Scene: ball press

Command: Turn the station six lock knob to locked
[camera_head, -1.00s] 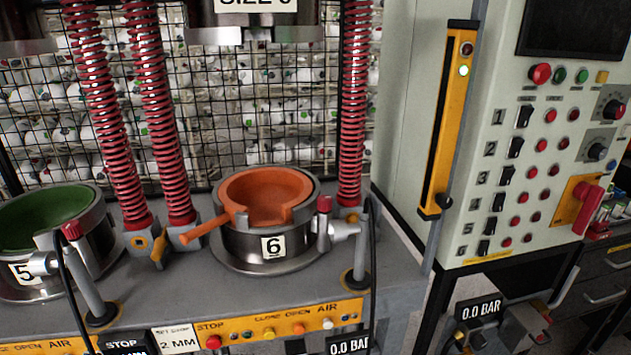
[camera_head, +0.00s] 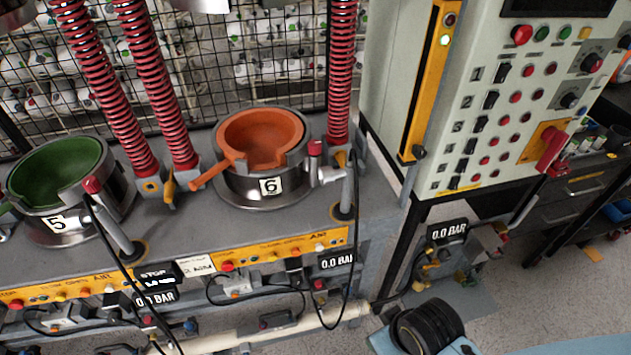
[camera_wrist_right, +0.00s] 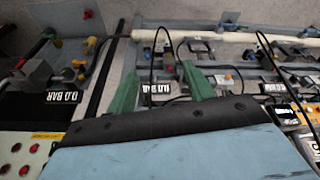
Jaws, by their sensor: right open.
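Station six shows in the head view as a steel pot with an orange ring (camera_head: 262,140), a "6" label (camera_head: 271,186) and an orange handle pointing left. A red-topped post (camera_head: 316,149) stands at its right. A yellow lever (camera_head: 169,189) sits on the deck to its left. I cannot tell which part is the lock knob. My right gripper (camera_wrist_right: 160,90) shows two green fingers spread apart and empty in the right wrist view, with a 0.0 BAR display (camera_wrist_right: 161,88) beyond them. In the head view only my right arm shows, at the bottom. My left gripper is not in view.
Station five's green-ringed pot (camera_head: 58,175) stands left. An orange button strip (camera_head: 285,249) runs along the front edge, above hanging black cables and a pale pipe (camera_head: 330,315). The control cabinet (camera_head: 470,110) stands right, with a red handle (camera_head: 552,147). Red springs (camera_head: 140,90) rise behind.

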